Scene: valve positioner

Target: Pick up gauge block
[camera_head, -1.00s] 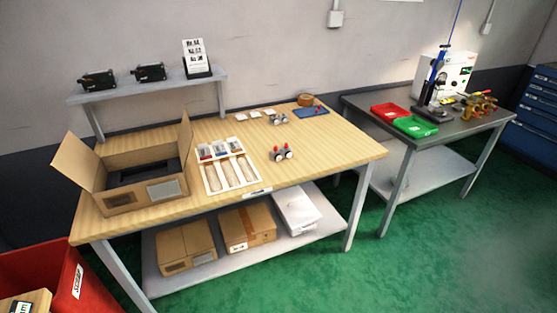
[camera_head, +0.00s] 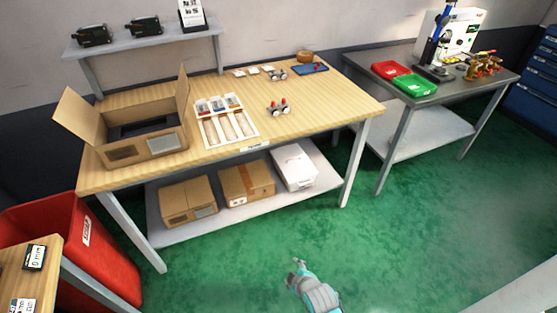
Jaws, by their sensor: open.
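No gauge block can be made out for certain at this size. My gripper (camera_head: 297,264) shows at the bottom centre of the view, over the green floor and in front of the wooden workbench (camera_head: 340,110). It is open, with nothing seen between its fingers, and well apart from both tables. On the dark right table (camera_head: 410,101) stand a blue-columned stand (camera_head: 436,48), a red tray (camera_head: 389,69) and a green tray (camera_head: 414,86). Small brassy fittings (camera_head: 484,66) lie at its right, too small to tell apart.
A red bin (camera_head: 105,260) and a wooden surface with a "0 mm" label (camera_head: 35,257) stand at lower left. The floor before the benches is clear.

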